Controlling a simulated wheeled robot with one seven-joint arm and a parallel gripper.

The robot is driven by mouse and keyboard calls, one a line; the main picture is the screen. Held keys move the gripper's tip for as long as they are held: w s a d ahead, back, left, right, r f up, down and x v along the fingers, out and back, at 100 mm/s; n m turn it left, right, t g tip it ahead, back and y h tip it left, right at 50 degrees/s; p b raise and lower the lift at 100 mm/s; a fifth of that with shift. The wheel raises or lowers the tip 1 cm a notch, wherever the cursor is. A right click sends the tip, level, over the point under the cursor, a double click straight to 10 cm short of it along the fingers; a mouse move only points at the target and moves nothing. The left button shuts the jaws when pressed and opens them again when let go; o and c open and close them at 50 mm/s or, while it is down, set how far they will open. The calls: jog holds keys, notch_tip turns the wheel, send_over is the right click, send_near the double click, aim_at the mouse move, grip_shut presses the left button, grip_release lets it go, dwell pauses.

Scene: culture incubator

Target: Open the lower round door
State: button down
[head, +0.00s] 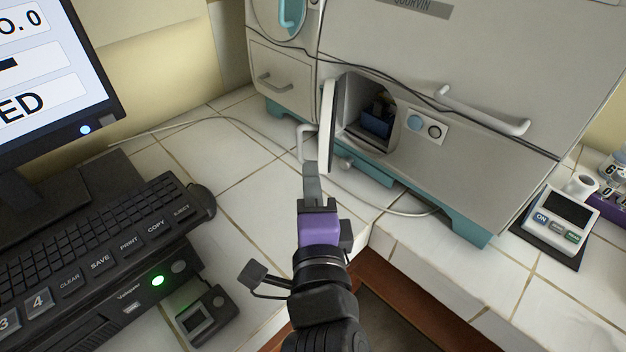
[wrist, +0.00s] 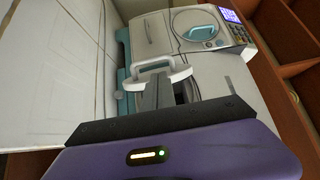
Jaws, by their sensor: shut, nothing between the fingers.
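A round door (head: 277,13) with a teal handle (head: 291,12) is at the top edge of the head view, partly cut off. A round door (wrist: 187,32) with a teal handle (wrist: 199,33) shows in the wrist view and looks closed. Which one is the lower round door cannot be told. The wrist view shows this handle (wrist: 150,68) just beyond my fingertips (wrist: 158,82); contact cannot be told.
The open compartment (head: 362,85) holds a dark blue item (head: 377,122). A black cable (head: 400,68) crosses the machine's front. A drawer (head: 283,84) is left of the open door. White tiles (head: 235,170) between are mostly clear.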

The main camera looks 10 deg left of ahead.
aim_at(301, 141)
jog(key=w+a+p, duration=0.1)
jog(key=w, duration=0.5)
jog(key=shift+w, duration=0.15)
jog(key=shift+a, duration=0.2)
jog(key=a+b, duration=0.1)
jog(key=b, duration=0.1)
jog(key=shift+m+h+b, duration=0.3)
jog(key=shift+h+b, duration=0.05)
jog(key=shift+h, duration=0.05)
